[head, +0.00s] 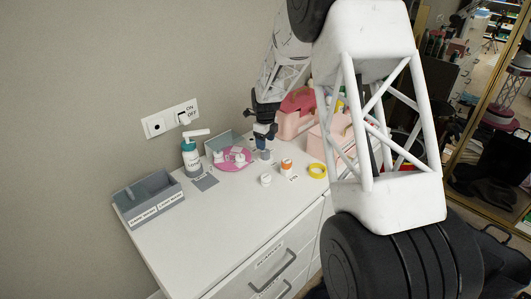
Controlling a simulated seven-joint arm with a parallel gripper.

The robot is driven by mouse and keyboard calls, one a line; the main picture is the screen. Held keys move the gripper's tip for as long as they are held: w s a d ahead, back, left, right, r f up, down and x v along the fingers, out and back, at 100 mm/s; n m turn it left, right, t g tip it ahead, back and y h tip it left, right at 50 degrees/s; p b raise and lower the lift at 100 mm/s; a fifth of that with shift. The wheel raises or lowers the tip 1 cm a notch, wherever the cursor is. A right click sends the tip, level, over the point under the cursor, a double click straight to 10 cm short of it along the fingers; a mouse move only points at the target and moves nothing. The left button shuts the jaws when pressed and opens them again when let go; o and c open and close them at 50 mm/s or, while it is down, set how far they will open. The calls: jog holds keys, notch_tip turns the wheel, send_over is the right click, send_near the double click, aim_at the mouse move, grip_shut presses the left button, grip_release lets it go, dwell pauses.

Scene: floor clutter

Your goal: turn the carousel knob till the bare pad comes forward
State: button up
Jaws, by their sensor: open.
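The carousel is a pink disc (234,166) on the white cabinet top, in front of a grey-green box. Several small white things stand on it; which of them is the knob, and where a bare pad lies, is too small to tell. My gripper (264,142) is dark, points down and is open. In the picture it is just right of the carousel, apart from it, above a small grey piece (265,155). I see nothing between its fingers.
On the cabinet top (215,225) are a grey divided tray (150,199), a teal pump bottle (190,157), a dark grey pad (205,182), a white jar (265,180), an orange-and-white bottle (287,167) and a yellow ring (317,171). Pink boxes (297,115) stand behind right. The front is clear.

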aim_at(266, 151)
jog(key=shift+f, duration=3.05)
jog(key=c, duration=0.9)
